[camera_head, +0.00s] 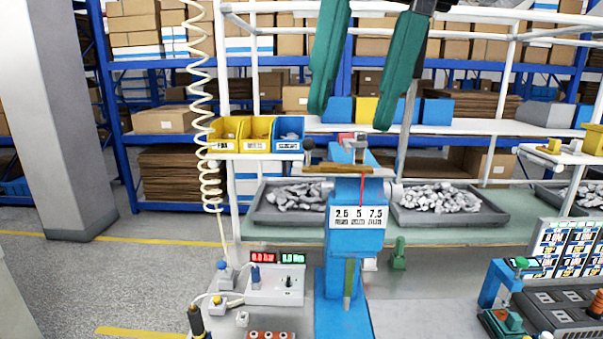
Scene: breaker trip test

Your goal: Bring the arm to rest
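My gripper (350,118) hangs from the top edge in the head view, with its two long teal fingers pointing down. The fingertips are well apart with nothing held between them, so it is open. Behind and below it in the picture stands a blue test stand (342,285) with a white scale plate (357,217) marked 2.5, 5 and 7.5. The fingers appear clear of the stand, though their distance from it is hard to judge. The rest of my arm is mostly out of the picture.
Left of the stand is a white meter box (274,290) with red and green displays. Grey trays of metal parts (440,198) flank the stand behind. Yellow and blue bins (256,134) sit on a rail. A coiled cable (205,110) hangs at left. A dark fixture (560,305) stands right.

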